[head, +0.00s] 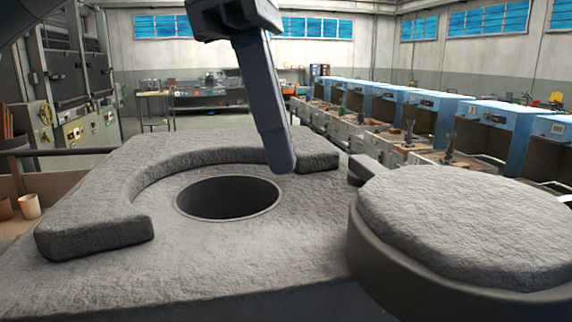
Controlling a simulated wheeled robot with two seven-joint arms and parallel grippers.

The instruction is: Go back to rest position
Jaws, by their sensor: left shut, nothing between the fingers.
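My left gripper (282,160) hangs down over the far right side of the grey stone-like furnace top (100,275). Its fingers are shut together with nothing between them. The fingertips show just beyond the right rim of the round dark opening (228,198), near the right end of the raised curved rim (130,190). I cannot tell whether they touch the surface. My right gripper is not in view.
A thick round lid (465,225) with a dark metal band stands at the right, clear of the opening. A row of blue-hooded workbenches (430,105) runs along the right. Control cabinets (75,80) stand at the left. Small pots (30,206) are at the left edge.

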